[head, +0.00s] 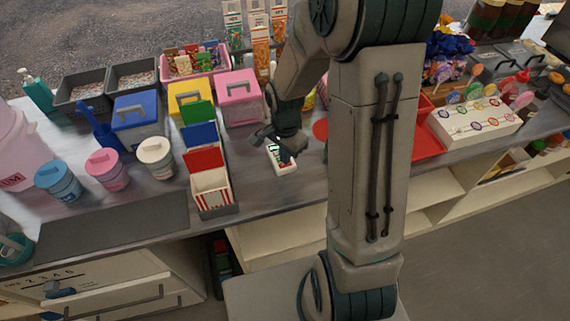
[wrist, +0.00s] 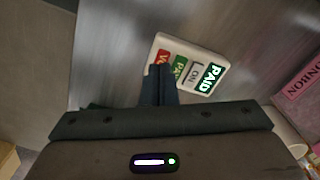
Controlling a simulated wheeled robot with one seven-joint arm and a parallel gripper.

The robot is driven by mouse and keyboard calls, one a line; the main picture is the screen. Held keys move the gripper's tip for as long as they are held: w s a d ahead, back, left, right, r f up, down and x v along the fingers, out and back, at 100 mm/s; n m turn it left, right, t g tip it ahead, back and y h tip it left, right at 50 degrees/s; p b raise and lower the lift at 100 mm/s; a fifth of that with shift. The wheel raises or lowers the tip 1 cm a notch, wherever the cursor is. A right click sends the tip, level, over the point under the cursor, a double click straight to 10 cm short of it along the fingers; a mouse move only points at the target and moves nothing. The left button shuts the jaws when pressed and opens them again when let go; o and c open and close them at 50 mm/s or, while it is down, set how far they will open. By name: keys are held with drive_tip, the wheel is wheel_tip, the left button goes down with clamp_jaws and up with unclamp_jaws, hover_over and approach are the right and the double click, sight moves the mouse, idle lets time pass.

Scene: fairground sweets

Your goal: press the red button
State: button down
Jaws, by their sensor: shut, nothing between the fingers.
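A small white card terminal (head: 282,168) lies on the counter under my gripper, and it shows larger in the wrist view (wrist: 213,84). In the wrist view it carries a red button (wrist: 163,58) marked with a partly hidden word starting "V", a green button (wrist: 180,68) beside it, a part reading "ON" and a green panel reading "PAID". My gripper (head: 287,157) is shut and empty, pointing down. Its fingertips (wrist: 161,70) overlap the terminal's edge at the red and green buttons and hide part of them. I cannot tell whether they touch.
A red tray (head: 428,146) and a white lollipop stand (head: 475,125) are to the right. Bare counter lies around the terminal.

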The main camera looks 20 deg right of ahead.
drive_tip(key=shift+f+b, duration=0.45)
drive_tip(key=shift+f, duration=0.15)
drive_tip(key=shift+r, duration=0.15)
wheel_tip(320, 180, up, 8)
drive_tip(key=p, duration=0.5)
idle(0.5)
